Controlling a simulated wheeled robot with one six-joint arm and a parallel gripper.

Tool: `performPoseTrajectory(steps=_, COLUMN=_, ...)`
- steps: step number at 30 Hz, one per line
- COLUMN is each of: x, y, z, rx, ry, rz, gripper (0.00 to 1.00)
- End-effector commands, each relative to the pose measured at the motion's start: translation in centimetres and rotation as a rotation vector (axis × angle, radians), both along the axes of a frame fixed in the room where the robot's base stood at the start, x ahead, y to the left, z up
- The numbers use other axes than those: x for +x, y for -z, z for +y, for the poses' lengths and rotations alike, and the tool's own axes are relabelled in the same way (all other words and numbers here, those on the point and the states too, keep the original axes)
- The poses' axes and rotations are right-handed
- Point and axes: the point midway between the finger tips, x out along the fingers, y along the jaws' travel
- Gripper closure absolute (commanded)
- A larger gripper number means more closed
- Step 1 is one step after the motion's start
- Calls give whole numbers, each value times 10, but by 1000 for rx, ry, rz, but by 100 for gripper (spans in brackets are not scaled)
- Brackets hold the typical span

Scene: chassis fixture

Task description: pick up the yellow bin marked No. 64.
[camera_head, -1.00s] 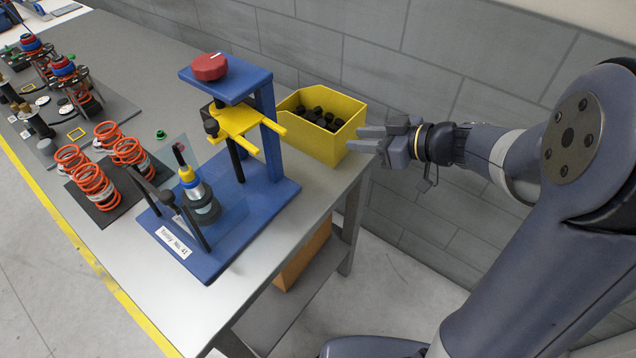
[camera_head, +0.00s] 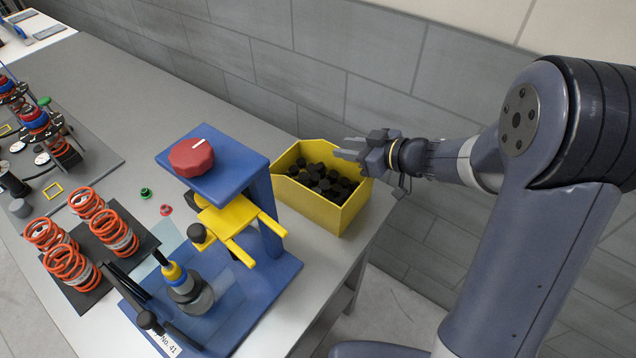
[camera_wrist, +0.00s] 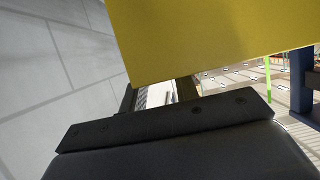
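An open yellow bin (camera_head: 337,217) filled with several black knobs or caps stands on the grey bench, against the wall side. No No. 64 marking can be read on it in these views. My gripper (camera_head: 343,148) is at the bin's right rear rim in the head view, its two fingers apart and pointing left. I cannot tell whether it touches the rim. In the wrist view, the bin's yellow wall (camera_wrist: 210,40) fills the upper middle, close in front of the dark gripper body. Nothing is visibly held.
A blue fixture (camera_head: 262,285) with a red knob (camera_head: 191,157) and yellow fork stands close to the bin's left. Orange springs (camera_head: 70,268) on a black plate lie farther left. The grey block wall (camera_head: 300,60) runs behind the bench.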

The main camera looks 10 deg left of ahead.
Motion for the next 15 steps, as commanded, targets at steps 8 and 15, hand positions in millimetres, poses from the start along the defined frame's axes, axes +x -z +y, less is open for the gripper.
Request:
performPoseTrajectory(steps=8, x=7, y=8, z=18, rx=0, ry=0, rz=-1, gripper=71)
performPoseTrajectory(steps=15, x=7, y=8, z=17, rx=0, ry=1, rz=-1, gripper=75)
